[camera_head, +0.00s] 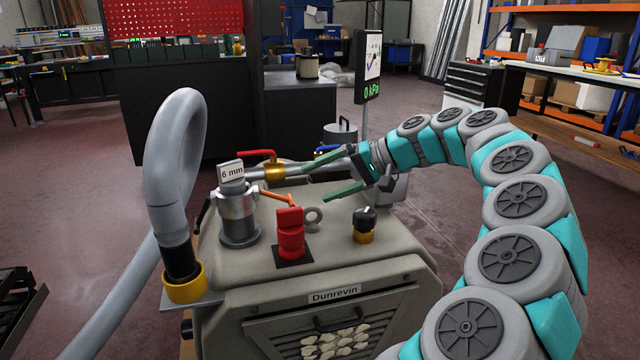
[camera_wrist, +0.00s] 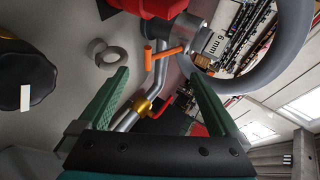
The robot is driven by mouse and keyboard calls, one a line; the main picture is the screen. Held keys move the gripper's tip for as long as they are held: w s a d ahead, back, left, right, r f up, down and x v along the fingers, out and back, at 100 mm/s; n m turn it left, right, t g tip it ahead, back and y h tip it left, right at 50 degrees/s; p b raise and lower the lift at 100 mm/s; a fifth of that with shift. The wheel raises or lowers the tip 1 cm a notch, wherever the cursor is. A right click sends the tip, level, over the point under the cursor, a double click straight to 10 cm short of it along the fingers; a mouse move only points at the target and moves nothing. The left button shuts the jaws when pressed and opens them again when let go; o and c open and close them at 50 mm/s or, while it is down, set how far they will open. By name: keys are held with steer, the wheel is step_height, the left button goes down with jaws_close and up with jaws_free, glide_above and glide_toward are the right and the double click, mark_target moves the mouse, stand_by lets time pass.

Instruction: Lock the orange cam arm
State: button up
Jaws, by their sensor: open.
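The orange cam arm (camera_head: 276,196) sticks out to the right from the side of a metal coupling (camera_head: 238,212); its outer end is partly behind a red block. In the wrist view, the orange cam arm (camera_wrist: 168,52) reaches left from the metal coupling (camera_wrist: 188,36) and ends in a short crosswise grip. A "6 mm" tag (camera_head: 232,172) sits on top of the coupling. My gripper (camera_head: 317,183) is open and empty, to the right of the arm and apart from it. In the wrist view, the arm lies ahead of my open gripper (camera_wrist: 156,75), beyond its fingertips.
The red block (camera_head: 290,232) stands close in front of the cam arm, with a grey ring (camera_head: 314,216) beside it. A black knob (camera_head: 365,218) is at right. A red-handled brass valve (camera_head: 273,168) sits behind. A thick grey hose (camera_head: 172,150) loops at left. The display reads 0 kPa.

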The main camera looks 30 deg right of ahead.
steer(key=shift+d+r, duration=0.1)
stand_by(0.5)
steer(key=v, duration=0.7)
steer(key=shift+s, duration=0.25)
steer(key=shift+d, duration=0.15)
steer(key=shift+c, duration=0.2)
